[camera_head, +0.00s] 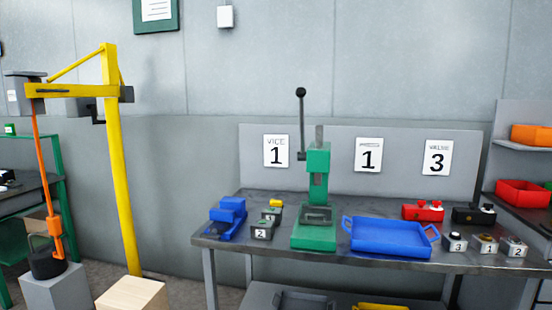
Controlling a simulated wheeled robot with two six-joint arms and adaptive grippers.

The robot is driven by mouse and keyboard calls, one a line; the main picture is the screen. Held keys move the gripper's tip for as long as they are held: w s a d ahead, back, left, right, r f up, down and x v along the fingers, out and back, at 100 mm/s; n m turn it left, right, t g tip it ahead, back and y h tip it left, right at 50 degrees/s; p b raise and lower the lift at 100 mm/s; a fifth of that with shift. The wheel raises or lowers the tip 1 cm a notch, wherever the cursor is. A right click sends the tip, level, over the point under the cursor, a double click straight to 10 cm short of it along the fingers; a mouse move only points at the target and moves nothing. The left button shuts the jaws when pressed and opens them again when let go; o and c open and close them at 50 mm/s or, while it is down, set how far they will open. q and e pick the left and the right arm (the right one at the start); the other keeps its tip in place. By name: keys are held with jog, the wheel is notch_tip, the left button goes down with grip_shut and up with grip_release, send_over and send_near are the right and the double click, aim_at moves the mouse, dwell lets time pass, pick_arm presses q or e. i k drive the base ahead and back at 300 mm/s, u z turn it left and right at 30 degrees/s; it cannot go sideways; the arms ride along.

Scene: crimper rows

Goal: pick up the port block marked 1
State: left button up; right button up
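Three small blocks stand in a row at the right front of the grey workbench (330,256). The left one (455,241) is marked 3 and the right one (514,246) is marked 2. The middle block (484,244) has a brass-coloured top, and its mark is too small to read. Left of the green press, a dark block marked 2 (262,231) stands in front of another small dark block (271,216), whose mark looks like 1 but is not clear. I cannot tell for sure which block is the port block marked 1. Neither gripper is in view.
The green press (314,236) stands mid-bench beside a blue tray (388,238). A blue vice (228,218) is at the left end. Red (423,211) and black (474,214) units stand behind the right blocks. A yellow crane (119,160) stands left of the bench.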

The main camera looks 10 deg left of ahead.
aim_at(275, 214)
jog(key=u, duration=0.15)
jog(key=i, duration=0.8)
jog(key=u, duration=0.35)
jog(key=k, duration=0.6)
jog(key=z, duration=0.8)
jog(key=i, duration=0.7)
jog(key=z, duration=0.5)
